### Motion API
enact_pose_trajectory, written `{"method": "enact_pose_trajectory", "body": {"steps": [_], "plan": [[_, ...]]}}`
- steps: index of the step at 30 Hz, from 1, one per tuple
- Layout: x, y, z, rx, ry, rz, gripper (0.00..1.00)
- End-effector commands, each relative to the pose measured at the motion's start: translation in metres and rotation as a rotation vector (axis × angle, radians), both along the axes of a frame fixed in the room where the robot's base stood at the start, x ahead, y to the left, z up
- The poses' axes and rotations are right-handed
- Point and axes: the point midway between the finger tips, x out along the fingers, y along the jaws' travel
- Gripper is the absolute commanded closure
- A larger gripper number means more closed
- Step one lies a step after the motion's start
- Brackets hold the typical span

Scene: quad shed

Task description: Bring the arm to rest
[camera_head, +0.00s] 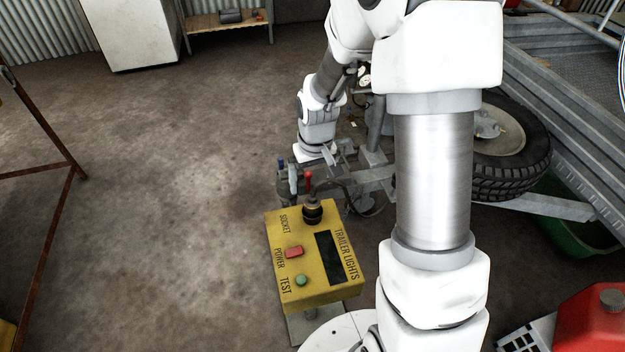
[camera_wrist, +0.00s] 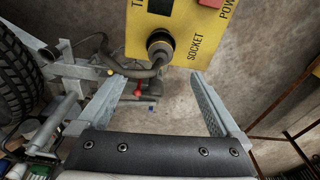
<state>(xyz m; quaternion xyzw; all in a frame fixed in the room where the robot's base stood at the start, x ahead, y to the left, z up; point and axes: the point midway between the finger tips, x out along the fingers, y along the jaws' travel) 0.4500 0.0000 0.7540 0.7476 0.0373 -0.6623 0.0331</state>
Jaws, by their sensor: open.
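My arm reaches from the right foreground toward the trailer's front in the head view. My gripper (camera_head: 312,163) is above and behind the yellow trailer lights box (camera_head: 345,285). In the wrist view, the two jaws of my gripper (camera_wrist: 158,82) stand wide apart with nothing held between them. A black round connector (camera_head: 312,212) sits at the socket end of the box. The connector also shows in the wrist view (camera_wrist: 160,46), ahead of the jaws and apart from them, with a dark cable running left from near it.
The trailer wheel (camera_head: 512,150) and grey trailer frame (camera_head: 560,205) stand to the right. A red can (camera_head: 592,322) and green bin (camera_head: 572,232) are at the lower right. A rusty metal frame (camera_head: 72,170) stands at the left. The floor (camera_head: 170,200) between is clear.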

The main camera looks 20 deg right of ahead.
Motion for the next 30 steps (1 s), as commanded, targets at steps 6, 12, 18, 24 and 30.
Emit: {"method": "enact_pose_trajectory", "body": {"steps": [6,12,18,24,30], "plan": [[0.0002,0.0000,0.0102,0.000,-0.001,0.000,0.00],[0.0002,0.0000,0.0093,0.000,-0.001,0.000,0.00],[0.0002,0.0000,0.0092,0.000,-0.001,0.000,0.00],[0.0001,0.0000,0.0092,0.000,-0.001,0.000,0.00],[-0.0004,-0.0002,0.0145,-0.002,-0.007,-0.001,0.00]]}}
